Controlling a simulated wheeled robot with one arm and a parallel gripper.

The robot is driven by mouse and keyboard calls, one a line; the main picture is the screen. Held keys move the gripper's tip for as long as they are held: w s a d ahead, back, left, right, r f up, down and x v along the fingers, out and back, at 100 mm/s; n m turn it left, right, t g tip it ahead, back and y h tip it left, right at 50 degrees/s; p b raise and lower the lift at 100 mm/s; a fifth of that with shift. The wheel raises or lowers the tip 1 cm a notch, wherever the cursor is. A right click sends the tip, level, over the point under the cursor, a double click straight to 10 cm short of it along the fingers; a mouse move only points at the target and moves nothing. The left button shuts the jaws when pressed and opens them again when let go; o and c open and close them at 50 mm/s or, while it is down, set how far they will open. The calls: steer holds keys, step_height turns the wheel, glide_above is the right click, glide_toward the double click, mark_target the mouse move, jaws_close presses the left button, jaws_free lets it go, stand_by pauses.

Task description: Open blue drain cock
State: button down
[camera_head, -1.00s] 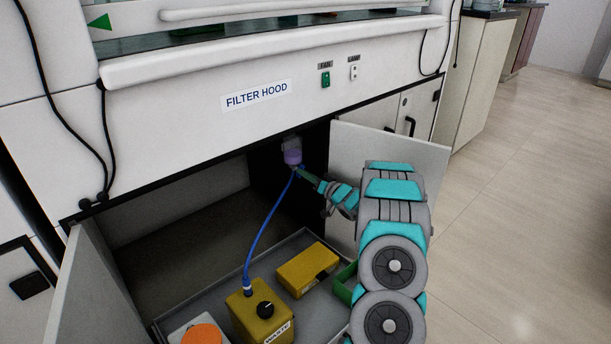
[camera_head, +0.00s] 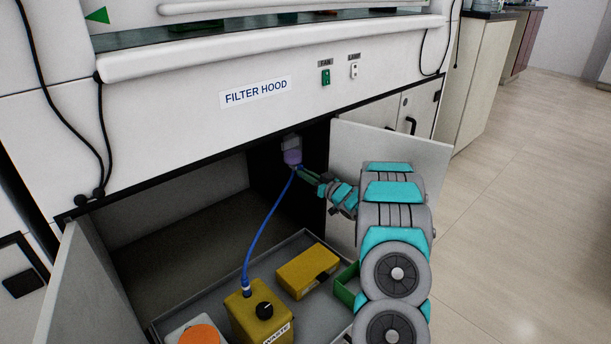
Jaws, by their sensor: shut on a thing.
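The drain fitting (camera_head: 292,153), a pale purple bowl under a grey block, hangs below the hood's underside inside the open cupboard. The blue tube (camera_head: 262,224) runs from its lower end down to a yellow waste can (camera_head: 258,318). The blue drain cock (camera_head: 299,168) shows only as a small blue spot at the bowl's lower end. My gripper (camera_head: 304,171) comes in from the right with its greenish fingers at that spot, shut on the cock. The fingertips and the cock's handle are too small to see clearly.
Both cupboard doors stand open, the right one (camera_head: 400,150) behind my arm and the left one (camera_head: 88,290). A grey tray (camera_head: 222,290) holds the waste can, a yellow box (camera_head: 307,271), a green container (camera_head: 347,285) and an orange-lidded container (camera_head: 200,335). Open floor lies at right.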

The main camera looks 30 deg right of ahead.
steer(key=shift+f, duration=0.1)
steer(key=c, duration=1.2)
jaws_free()
steer(key=shift+s, duration=0.1)
steer(key=s+d, duration=0.1)
steer(key=s, duration=0.6)
steer(key=shift+s, duration=0.3)
steer(key=shift+w, duration=0.1)
